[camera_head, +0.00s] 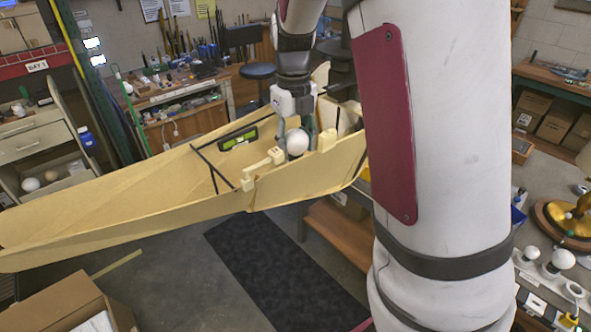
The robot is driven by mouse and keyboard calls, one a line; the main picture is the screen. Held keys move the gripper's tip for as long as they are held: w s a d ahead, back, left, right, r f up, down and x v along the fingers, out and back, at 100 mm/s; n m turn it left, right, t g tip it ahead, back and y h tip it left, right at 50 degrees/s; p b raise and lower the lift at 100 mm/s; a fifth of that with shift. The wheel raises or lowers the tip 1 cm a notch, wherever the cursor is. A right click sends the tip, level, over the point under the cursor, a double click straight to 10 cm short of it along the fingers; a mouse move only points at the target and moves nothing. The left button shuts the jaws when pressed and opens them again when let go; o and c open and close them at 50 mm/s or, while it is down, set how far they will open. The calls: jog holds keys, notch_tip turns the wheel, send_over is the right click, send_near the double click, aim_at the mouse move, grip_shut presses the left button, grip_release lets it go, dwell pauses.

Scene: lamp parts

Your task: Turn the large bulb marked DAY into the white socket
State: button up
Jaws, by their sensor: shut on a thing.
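My gripper (295,136) is out over the pale wooden boat-shaped hull, pointing down. It is shut on a large round white bulb (297,143), with a grey finger on either side. No DAY marking can be read on the bulb at this size. White fittings (553,271) that look like sockets stand on the bench at the lower right, some with white bulbs in or on them. I cannot tell which of them is the white socket of the task. My gripper and the bulb are well to the left of that bench.
The wooden hull (120,215) has dark crossbars and a green level (238,139) in it. A brass lamp base (570,222) stands on the right bench. Bulbs lie on a left shelf (70,182). A dark mat (285,275) and a cardboard box (65,305) are on the floor.

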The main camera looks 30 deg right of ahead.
jog(key=m, duration=0.4)
jog(key=shift+f+m, duration=0.15)
jog(key=shift+m, duration=1.65)
jog(key=o, duration=1)
jog(key=shift+d, duration=0.1)
jog(key=r, duration=1.2)
jog(key=shift+a, duration=0.2)
